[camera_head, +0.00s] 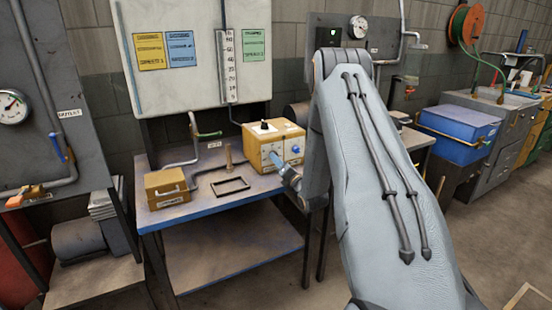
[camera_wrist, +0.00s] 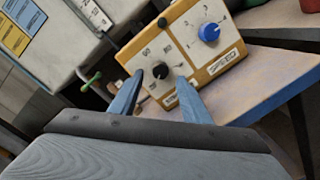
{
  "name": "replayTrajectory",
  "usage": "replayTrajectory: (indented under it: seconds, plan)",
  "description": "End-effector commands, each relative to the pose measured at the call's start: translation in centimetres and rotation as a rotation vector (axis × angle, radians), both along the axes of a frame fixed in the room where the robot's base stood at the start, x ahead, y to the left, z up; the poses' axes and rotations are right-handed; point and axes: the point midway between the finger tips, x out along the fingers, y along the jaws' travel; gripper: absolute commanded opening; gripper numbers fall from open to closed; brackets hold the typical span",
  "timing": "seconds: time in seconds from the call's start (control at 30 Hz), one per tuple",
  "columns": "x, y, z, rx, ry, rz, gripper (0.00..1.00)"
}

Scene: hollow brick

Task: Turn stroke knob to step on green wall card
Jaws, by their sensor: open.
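A yellow pump box (camera_head: 287,137) with a white front panel stands on the bench. In the wrist view the panel carries a black knob (camera_wrist: 160,71) with a scale that includes 60, and a blue knob (camera_wrist: 209,32) with a numbered scale.
Yellow and blue cards (camera_head: 181,48) hang left of a vertical scale (camera_head: 228,67). A small yellow case (camera_head: 167,188) and a black frame (camera_head: 230,186) lie on the bench (camera_head: 205,210). A wooden peg (camera_head: 228,157) stands left of the box. A blue bin (camera_head: 458,130) is at right.

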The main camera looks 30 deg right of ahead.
Motion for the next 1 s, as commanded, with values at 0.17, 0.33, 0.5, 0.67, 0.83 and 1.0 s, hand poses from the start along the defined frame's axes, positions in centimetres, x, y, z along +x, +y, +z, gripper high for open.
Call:
replayTrajectory:
  seconds: [0.17, 0.33, 0.5, 0.67, 0.83, 1.0]
  plan:
    - [2.4, -0.1, 0.0, 0.001, 0.001, -0.001, 0.43]
    - [3.6, -0.1, 0.0, 0.002, 0.001, 0.000, 0.43]
    - [3.7, -0.1, 0.0, 0.002, 0.002, -0.001, 0.43]
    - [3.7, -0.1, 0.0, 0.003, 0.001, -0.001, 0.34]
    - [3.7, -0.2, 0.0, 0.003, 0.001, -0.001, 0.06]
    - [3.7, -0.2, 0.0, 0.006, 0.002, -0.002, 0.02]
